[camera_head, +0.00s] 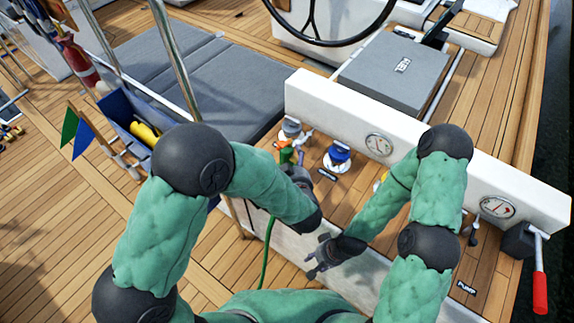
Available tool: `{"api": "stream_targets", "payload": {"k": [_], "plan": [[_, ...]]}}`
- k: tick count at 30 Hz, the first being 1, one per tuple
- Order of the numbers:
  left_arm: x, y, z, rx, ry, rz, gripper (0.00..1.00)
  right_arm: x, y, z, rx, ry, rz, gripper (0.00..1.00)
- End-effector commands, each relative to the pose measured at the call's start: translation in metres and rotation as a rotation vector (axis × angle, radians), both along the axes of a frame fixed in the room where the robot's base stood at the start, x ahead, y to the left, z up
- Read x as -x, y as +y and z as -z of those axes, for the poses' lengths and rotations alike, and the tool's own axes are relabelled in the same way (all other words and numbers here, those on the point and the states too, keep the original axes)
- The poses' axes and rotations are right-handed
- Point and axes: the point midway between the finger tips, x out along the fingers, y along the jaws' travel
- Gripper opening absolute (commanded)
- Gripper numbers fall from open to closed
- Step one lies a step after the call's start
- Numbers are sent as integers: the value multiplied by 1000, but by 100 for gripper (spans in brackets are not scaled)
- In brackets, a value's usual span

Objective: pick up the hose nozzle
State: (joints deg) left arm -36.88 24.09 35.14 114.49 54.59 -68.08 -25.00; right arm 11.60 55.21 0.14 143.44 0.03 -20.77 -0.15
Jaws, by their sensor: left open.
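A small green and orange object (285,153), which looks like the hose nozzle, is on the cockpit ledge just beyond my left gripper. My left gripper (293,168) is open and very close to it; whether they touch cannot be told, as the gripper and forearm partly hide it. A green hose (267,250) hangs down below, in front of the white cockpit side. My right gripper (312,262) is lower and to the right, in front of the white side, with its fingers spread and empty.
A grey-topped winch (291,128) and a blue-topped winch (338,156) stand close by the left gripper. A white panel with gauges (378,144) rises behind. A red-handled lever (539,290) is at far right. A blue bin (130,122) and a metal post (172,55) stand left.

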Motion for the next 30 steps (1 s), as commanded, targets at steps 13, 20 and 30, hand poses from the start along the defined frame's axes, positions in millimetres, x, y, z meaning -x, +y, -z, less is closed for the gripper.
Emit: {"api": "stream_targets", "payload": {"k": [13,20,30], "plan": [[-35,2,18,0,1,1,89,0,0,20,0,0,0,40],[-35,2,17,0,0,1,46,0,0,20,0,0,0,40],[-35,2,16,1,-2,0,6,0,0,20,0,0,0,40]]}}
